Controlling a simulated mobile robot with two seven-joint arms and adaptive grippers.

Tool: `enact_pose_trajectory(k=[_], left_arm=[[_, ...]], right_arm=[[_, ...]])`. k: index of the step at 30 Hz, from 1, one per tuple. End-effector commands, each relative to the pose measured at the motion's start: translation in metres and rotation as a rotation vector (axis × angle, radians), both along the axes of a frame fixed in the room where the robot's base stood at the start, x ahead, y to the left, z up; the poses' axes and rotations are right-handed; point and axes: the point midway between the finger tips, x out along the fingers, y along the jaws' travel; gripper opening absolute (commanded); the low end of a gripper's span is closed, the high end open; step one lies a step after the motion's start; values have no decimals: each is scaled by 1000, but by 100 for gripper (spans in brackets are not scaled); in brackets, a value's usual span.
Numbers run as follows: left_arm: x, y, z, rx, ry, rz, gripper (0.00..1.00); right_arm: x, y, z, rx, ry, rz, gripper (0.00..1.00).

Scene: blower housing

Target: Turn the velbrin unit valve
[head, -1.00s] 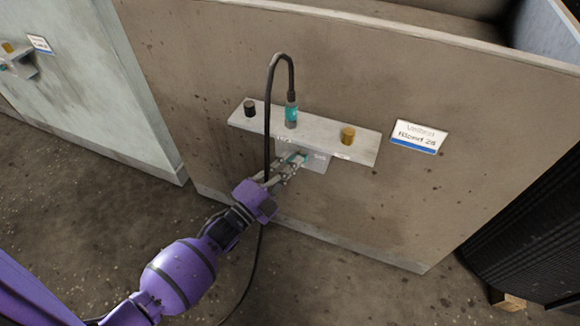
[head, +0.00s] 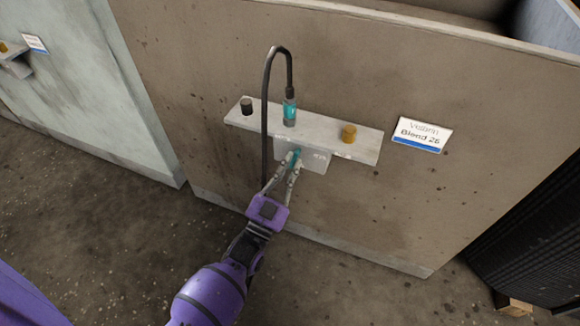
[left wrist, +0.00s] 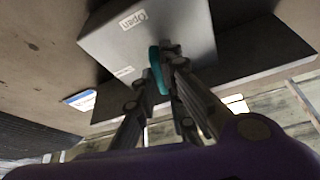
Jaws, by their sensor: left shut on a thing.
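The valve's teal handle (head: 296,158) sits on the front of a grey valve box (head: 314,157) under a shelf on the beige housing wall. My left gripper (head: 294,160) is shut on this handle, with its fingers on either side. In the left wrist view the teal handle (left wrist: 157,70) stands between the fingers of my left gripper (left wrist: 164,62), close to the box face (left wrist: 180,28). A small "Open" label (left wrist: 132,20) is on the box. My right gripper is not in view.
The shelf (head: 335,139) carries a black knob (head: 247,106), a teal hose fitting (head: 289,108) and a brass knob (head: 348,133). A black hose (head: 265,130) loops down close left of my gripper. A pale unit (head: 90,90) stands left. Floor in front is clear.

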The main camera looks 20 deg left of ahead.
Motion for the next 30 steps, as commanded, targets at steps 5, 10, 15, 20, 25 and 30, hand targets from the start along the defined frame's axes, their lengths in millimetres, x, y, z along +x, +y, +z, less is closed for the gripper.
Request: enact_pose_trajectory(k=[5,10,15,20,25,30], left_arm=[[0,-1,-2,-61,5,0,0],[0,-1,-2,-88,6,0,0],[0,-1,-2,-95,6,0,0],[0,-1,-2,-94,6,0,0],[0,-1,-2,-94,6,0,21],[0,-1,-1,-93,5,0,29]], right_arm=[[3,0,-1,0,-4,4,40],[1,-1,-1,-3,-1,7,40],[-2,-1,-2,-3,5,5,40],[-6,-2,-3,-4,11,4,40],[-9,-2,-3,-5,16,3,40],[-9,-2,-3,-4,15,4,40]])
